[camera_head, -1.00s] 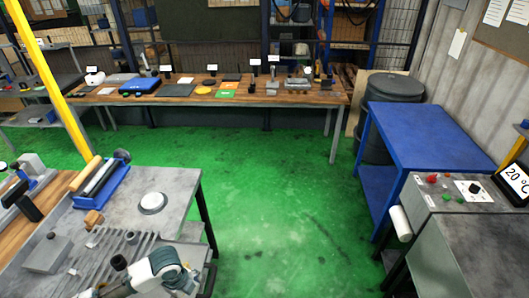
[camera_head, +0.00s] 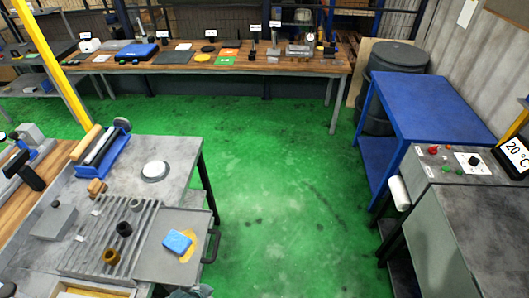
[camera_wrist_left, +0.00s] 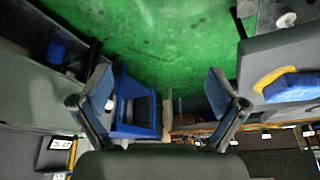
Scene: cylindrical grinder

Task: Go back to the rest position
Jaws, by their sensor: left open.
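My left gripper (camera_wrist_left: 163,93) is open in the left wrist view, its two fingers wide apart with nothing held between them. Past the fingers I see green floor and a blue table (camera_wrist_left: 133,128). In the head view only a dark sliver of what may be my arm shows at the bottom edge; the gripper is not clear there. My right gripper is in neither view.
A grey machine table (camera_head: 180,150) with a slotted plate (camera_head: 95,250) and small dark cylinders stands at the left. A wooden bench (camera_head: 280,67) runs along the back. The blue table stands right, beside a control panel (camera_head: 450,163). Green floor (camera_head: 270,180) between is clear.

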